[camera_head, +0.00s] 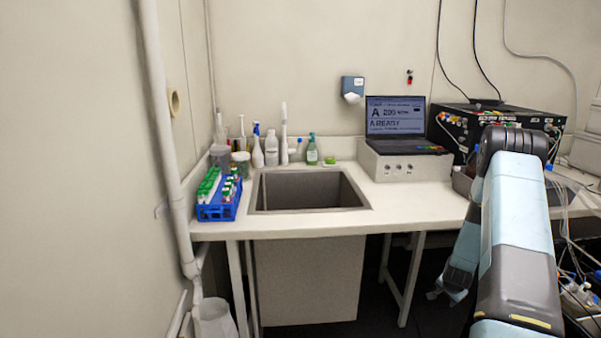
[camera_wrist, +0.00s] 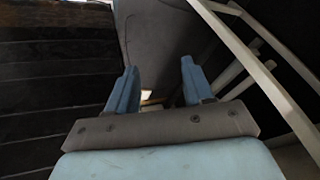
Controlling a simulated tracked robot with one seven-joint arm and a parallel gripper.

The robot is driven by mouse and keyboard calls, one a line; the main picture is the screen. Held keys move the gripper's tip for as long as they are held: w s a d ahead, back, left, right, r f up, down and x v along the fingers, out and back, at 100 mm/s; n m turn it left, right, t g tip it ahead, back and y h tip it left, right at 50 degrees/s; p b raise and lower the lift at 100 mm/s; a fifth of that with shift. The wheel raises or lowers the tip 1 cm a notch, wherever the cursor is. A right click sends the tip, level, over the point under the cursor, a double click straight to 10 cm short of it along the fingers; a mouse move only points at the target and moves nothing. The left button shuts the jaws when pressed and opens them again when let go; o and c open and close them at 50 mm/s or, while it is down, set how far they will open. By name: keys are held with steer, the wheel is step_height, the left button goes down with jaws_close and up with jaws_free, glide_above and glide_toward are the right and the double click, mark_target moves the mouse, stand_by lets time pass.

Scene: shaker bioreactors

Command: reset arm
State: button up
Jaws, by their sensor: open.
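My gripper (camera_wrist: 158,84) shows in the wrist view with two blue fingers held apart. Nothing is between them. It points toward a grey panel (camera_wrist: 160,38) and the white table legs (camera_wrist: 255,65). In the head view my arm stands at the right, in front of the counter, light blue and dark grey. Its forearm hangs down behind the upper link, below the counter's front edge. The fingertips are small and partly dark there.
The white counter (camera_head: 415,205) holds a sink (camera_head: 310,190), a blue rack (camera_head: 217,211) of tubes, several bottles, a laptop (camera_head: 395,116) and a black box (camera_head: 500,125). Cables and tubing hang at the right, close to my arm. A white bin (camera_head: 213,320) stands at lower left.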

steer(key=a+r+n, duration=0.2)
steer(key=a+r, duration=0.2)
steer(key=r, duration=0.7)
steer(key=a+r+n, duration=0.1)
steer(key=a+r, duration=0.4)
steer(key=r, duration=0.6)
steer(key=s+a+r+n+y, duration=0.1)
steer(key=s+a+r+n, duration=0.2)
steer(key=r, duration=0.5)
steer(key=s+a+r+y, duration=0.1)
steer(key=s+a+r, duration=0.2)
steer(key=a+r, duration=0.4)
steer(key=s+a+r+n, duration=0.2)
steer(key=s+a+r, duration=0.2)
steer(key=s+r, duration=0.35)
steer(key=s+a+r+n, duration=0.2)
steer(key=s+a+r, duration=0.1)
steer(key=s+r, duration=0.4)
steer(key=s+a+n, duration=0.1)
steer(key=s+a, duration=0.1)
steer(key=s, duration=0.6)
steer(key=s+a+r+n, duration=0.1)
steer(key=s+a, duration=0.1)
steer(key=s, duration=0.6)
steer(key=shift+r+t+y, duration=0.25)
steer(key=shift+t+y, duration=0.05)
steer(key=shift+t, duration=0.1)
steer(key=shift+c, duration=0.2)
steer(key=shift+c, duration=0.6)
steer(key=shift+d, duration=0.15)
